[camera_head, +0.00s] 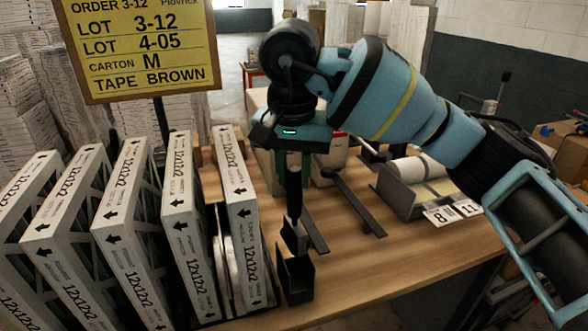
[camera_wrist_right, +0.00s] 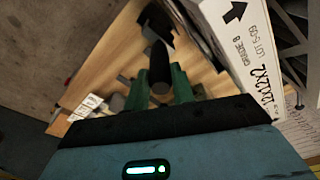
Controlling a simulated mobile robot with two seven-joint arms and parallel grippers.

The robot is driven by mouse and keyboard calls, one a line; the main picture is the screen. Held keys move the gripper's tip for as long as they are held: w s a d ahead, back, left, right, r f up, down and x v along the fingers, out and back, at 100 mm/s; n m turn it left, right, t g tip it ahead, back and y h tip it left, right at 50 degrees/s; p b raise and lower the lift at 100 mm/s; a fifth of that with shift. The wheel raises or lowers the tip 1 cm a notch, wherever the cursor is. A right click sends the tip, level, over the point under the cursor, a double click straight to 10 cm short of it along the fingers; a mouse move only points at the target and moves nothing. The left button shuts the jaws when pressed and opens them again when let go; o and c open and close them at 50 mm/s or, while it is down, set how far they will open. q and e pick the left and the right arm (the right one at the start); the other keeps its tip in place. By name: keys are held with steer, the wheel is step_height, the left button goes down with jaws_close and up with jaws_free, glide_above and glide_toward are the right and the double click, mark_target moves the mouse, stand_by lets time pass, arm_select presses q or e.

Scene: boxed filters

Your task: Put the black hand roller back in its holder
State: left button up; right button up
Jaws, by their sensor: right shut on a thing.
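My right gripper (camera_head: 293,165) points down over the wooden table and is shut on the black hand roller (camera_head: 294,197). The roller hangs about upright, its handle between the green fingers and its wider lower end down. The black holder (camera_head: 299,281), a small open-topped box, stands near the table's front edge beside the boxed filters. The roller's lower end is right above or at the holder's mouth; I cannot tell if it is inside. In the right wrist view the roller (camera_wrist_right: 160,65) is seen end-on between the fingers (camera_wrist_right: 162,90), with the dark holder (camera_wrist_right: 158,20) partly hidden beyond it. My left gripper is not in view.
Several boxed filters (camera_head: 184,225) stand in a row left of the holder, the nearest (camera_head: 240,215) close to it. A yellow order sign (camera_head: 140,45) stands behind them. Dark flat bars (camera_head: 350,200) and a paper-roll dispenser (camera_head: 400,200) lie to the right. Bare table lies between.

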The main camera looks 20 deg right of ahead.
mark_target(294, 218)
steer(key=shift+w+f, duration=0.1)
steer(key=shift+f, duration=0.7)
step_height(294, 218, down, 9)
steer(key=b, duration=0.2)
steer(key=shift+r+b, duration=0.15)
steer(key=shift+b, duration=0.2)
steer(key=shift+f+b, duration=0.4)
steer(key=shift+f, duration=0.75)
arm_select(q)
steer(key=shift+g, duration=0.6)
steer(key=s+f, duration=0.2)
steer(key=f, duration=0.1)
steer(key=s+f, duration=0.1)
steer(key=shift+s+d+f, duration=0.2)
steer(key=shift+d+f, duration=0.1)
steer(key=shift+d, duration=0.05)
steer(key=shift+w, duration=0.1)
arm_select(e)
steer(key=o, duration=1.1)
steer(key=shift+c, duration=0.2)
steer(key=shift+r, duration=0.1)
